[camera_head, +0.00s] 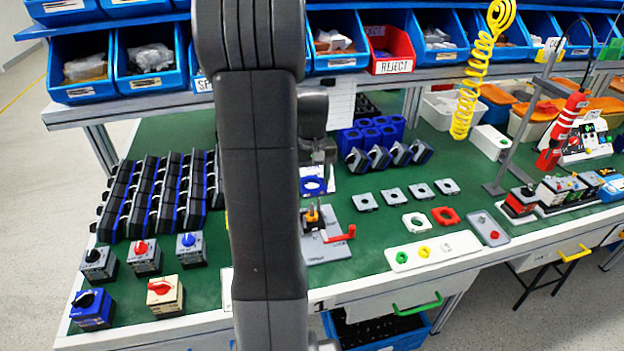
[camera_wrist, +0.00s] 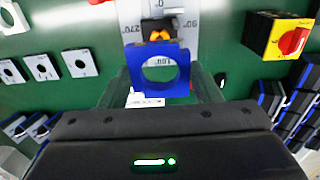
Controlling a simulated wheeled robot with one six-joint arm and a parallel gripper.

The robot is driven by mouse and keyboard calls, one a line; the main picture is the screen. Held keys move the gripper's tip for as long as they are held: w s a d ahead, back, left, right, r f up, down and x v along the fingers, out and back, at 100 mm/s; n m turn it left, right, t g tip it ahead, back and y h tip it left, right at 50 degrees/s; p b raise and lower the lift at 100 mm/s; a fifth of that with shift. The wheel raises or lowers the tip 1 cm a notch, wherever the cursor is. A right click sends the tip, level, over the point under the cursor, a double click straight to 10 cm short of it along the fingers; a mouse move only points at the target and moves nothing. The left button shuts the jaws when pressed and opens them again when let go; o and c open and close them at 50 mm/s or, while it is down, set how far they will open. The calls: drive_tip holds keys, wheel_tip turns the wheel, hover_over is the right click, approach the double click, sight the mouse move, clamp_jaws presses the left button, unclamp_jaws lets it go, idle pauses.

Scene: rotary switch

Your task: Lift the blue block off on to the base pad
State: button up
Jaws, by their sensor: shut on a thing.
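The blue block (camera_head: 313,186) is a flat square with a large round hole. In the wrist view the block (camera_wrist: 135,70) lies between the two fingers of my gripper (camera_wrist: 161,88), which is shut on it. In the head view my gripper (camera_head: 318,152) points down at the block. A white pad (camera_head: 331,180) shows around the block, and a white labelled strip (camera_wrist: 145,102) shows at the block's edge in the wrist view. I cannot tell whether the block touches the pad. The grey dial fixture (camera_head: 325,250) stands nearer, with a black switch and orange knob (camera_wrist: 160,35).
A red handle (camera_head: 340,235) sticks out right of the fixture. Small grey plates (camera_head: 392,195) lie to the right. Rows of black and blue switches (camera_head: 160,195) fill the left. Blue cylinders (camera_head: 375,135) stand behind. My arm hides the middle of the bench.

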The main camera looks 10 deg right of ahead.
wheel_tip(320, 180, up, 7)
drive_tip(key=p, duration=0.5)
idle(0.7)
